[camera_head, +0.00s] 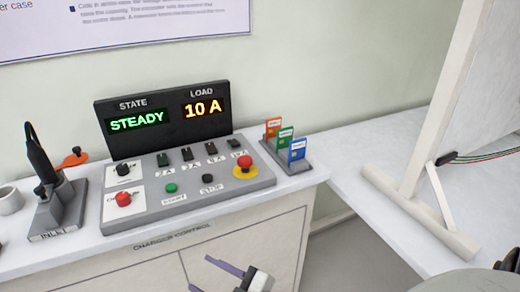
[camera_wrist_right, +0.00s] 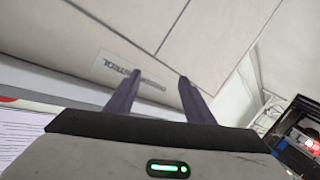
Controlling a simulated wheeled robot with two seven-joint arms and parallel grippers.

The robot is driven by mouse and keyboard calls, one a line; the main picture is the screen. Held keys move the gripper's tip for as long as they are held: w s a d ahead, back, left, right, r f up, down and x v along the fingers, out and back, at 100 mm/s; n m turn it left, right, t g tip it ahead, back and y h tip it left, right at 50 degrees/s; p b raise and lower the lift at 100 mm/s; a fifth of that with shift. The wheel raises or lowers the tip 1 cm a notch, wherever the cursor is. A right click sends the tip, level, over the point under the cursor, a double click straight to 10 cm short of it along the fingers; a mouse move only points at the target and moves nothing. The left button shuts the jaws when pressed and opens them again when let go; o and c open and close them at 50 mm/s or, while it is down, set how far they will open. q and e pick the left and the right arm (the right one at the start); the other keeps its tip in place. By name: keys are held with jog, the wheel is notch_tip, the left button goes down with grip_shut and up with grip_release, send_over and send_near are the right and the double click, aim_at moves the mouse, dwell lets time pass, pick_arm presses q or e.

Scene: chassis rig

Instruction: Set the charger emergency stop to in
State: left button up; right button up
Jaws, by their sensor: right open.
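The emergency stop (camera_head: 245,163) is a red mushroom button on a yellow base, at the right end of the grey charger console (camera_head: 215,196). From this view I cannot tell whether it is pressed in or out. The display (camera_head: 165,117) reads STATE STEADY and LOAD 10 A. My right gripper (camera_head: 200,273) is open and empty, low in front of the cabinet and below the console, apart from the stop. In the right wrist view its two purple fingers (camera_wrist_right: 160,75) stand apart before the cabinet front. My left gripper is not in view.
The console also carries a red button (camera_head: 123,199), a green button (camera_head: 171,188), a black stop button (camera_head: 208,179) and several black switches. A card rack (camera_head: 287,150) stands just right of it. A black plug holder (camera_head: 58,208) stands left. A white board frame (camera_head: 440,110) rises at right.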

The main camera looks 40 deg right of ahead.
jog(key=w+a+r+n+t+y, duration=0.2)
jog(key=w+r+n+y, duration=0.3)
jog(key=r, duration=0.5)
notch_tip(320, 180, up, 18)
jog(key=n+g+h+p, duration=0.2)
jog(key=n+g+h, duration=0.8)
jog(key=n, duration=1.9)
send_over(245, 159)
jog(key=s+d, duration=0.2)
jog(key=s, duration=0.2)
jog(key=g+y, duration=0.3)
jog(key=x, duration=0.9)
jog(key=shift+w+d+f, duration=0.1)
jog(key=shift+w+d, duration=0.05)
jog(key=shift+d, duration=0.05)
